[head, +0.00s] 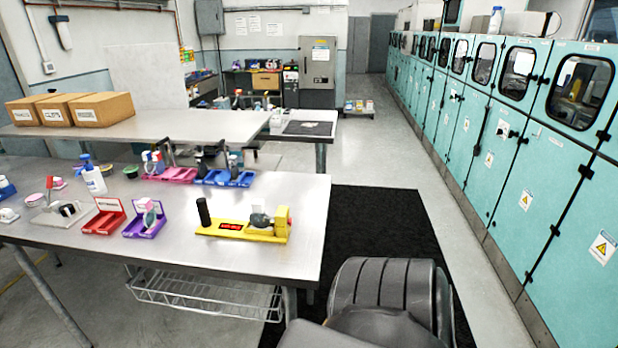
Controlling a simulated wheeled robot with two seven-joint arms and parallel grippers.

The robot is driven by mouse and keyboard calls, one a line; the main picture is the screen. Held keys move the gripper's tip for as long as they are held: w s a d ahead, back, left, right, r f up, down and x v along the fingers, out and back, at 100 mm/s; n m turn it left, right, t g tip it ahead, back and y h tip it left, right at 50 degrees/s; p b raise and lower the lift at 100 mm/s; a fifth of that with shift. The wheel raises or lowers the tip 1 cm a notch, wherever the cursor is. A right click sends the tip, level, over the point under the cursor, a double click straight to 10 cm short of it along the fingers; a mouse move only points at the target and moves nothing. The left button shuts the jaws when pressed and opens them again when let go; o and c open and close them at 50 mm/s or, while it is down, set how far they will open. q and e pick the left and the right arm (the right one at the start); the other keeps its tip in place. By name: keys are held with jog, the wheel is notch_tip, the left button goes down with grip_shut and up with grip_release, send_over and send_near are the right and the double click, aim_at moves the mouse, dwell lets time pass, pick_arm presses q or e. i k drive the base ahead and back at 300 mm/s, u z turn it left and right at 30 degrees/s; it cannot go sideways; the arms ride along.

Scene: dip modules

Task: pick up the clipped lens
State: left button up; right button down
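I cannot make out for certain which small item is the clipped lens. A purple tray (144,233) on the near steel table holds an upright pink and teal piece (149,212). A yellow fixture (243,229) to its right has a black post, a red display and a dark rounded piece (260,219) beside its yellow block. A stand with a red handle (52,190) is at the left. Neither of my grippers is in view.
The near table (180,260) also carries a red tray (104,217), a white bottle (93,178) and blue and pink trays behind. Its front right surface is clear. A black mat (385,230) lies right of it. Teal cabinets (490,170) line the right side.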

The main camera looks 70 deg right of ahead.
aim_at(258, 206)
jog(key=u, duration=0.05)
jog(key=k, duration=0.45)
jog(key=z, duration=2.35)
